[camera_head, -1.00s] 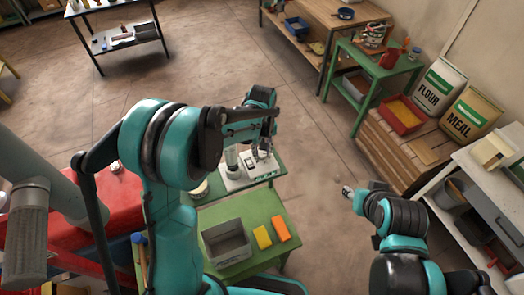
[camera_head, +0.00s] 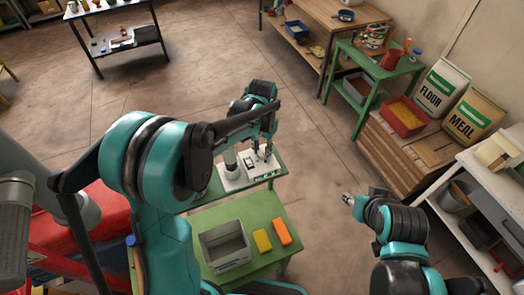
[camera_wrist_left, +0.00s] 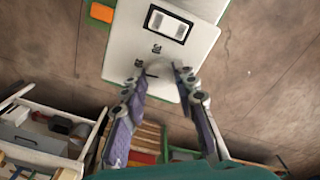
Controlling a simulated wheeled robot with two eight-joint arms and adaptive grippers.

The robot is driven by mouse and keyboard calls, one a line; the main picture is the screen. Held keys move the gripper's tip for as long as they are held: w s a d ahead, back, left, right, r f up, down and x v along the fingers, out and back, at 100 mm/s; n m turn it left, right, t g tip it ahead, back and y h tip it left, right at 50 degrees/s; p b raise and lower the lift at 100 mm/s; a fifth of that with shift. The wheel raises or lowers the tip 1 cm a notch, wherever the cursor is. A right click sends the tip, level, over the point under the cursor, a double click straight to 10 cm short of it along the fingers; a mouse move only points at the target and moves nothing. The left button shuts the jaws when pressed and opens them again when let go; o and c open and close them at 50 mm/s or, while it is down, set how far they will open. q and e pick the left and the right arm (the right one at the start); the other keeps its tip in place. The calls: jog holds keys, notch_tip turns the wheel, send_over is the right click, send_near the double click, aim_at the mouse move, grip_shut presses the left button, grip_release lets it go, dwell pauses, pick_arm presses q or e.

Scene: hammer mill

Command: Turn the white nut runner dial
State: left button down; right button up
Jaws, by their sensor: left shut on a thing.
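The white nut runner panel (camera_head: 234,183) lies on a green table past my left arm, with a grey cylindrical part standing on it. In the left wrist view the panel (camera_wrist_left: 120,58) shows a black-framed rectangular switch (camera_wrist_left: 168,25). My left gripper (camera_head: 263,158) reaches down over the panel's right part. In the left wrist view its two fingers (camera_wrist_left: 160,72) stand either side of the white dial (camera_wrist_left: 159,68), which blends into the panel; they are shut on it. My right gripper (camera_head: 347,199) hangs over the floor, away from the panel; its fingers are too small to judge.
The nearer green table (camera_head: 270,208) holds a grey bin (camera_head: 225,262), a yellow block (camera_head: 262,240) and an orange block (camera_head: 282,231). Flour and meal bags (camera_head: 437,90) stand at right by a red tray (camera_head: 403,115). Open floor lies between.

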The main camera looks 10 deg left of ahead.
aim_at(262, 152)
pick_arm(q)
jog(key=shift+m, duration=0.8)
jog(key=c, duration=1.5)
grip_release()
jog(key=shift+o, duration=0.2)
jog(key=shift+r, duration=0.1)
notch_tip(262, 152, up, 12)
